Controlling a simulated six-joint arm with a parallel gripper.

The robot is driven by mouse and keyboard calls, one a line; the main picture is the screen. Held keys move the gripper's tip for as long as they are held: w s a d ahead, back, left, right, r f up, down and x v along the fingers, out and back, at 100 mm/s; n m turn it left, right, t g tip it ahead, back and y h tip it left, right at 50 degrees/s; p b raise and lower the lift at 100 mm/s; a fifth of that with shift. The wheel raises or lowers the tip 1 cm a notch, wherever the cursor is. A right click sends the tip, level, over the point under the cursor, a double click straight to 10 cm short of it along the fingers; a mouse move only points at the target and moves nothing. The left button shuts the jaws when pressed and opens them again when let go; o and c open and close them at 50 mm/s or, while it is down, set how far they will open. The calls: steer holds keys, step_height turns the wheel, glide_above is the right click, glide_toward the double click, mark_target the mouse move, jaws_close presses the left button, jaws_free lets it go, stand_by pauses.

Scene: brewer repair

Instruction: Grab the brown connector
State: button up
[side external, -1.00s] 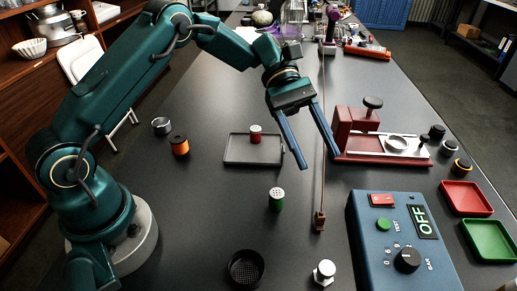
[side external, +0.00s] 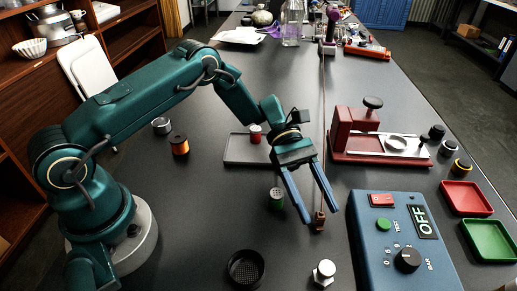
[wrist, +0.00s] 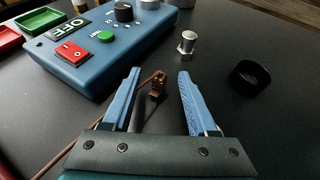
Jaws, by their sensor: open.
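The brown connector (side external: 319,221) sits on the dark table at the near end of a thin brown cable. In the wrist view the connector (wrist: 157,88) shows between and a little beyond the two blue fingers, closer to the left one. My gripper (side external: 322,217) is open and empty, with its fingertips low and close around the connector in the side view. In the wrist view my gripper (wrist: 158,72) has a wide gap between its fingers. I cannot tell whether a finger touches the connector.
The blue control box (side external: 385,240) stands just right of the connector. A silver knobbed piece (side external: 324,272) and a black round cup (side external: 246,268) stand in front. The red device (side external: 350,140) is behind right.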

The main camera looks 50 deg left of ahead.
jaws_close()
steer(key=shift+r, duration=0.1)
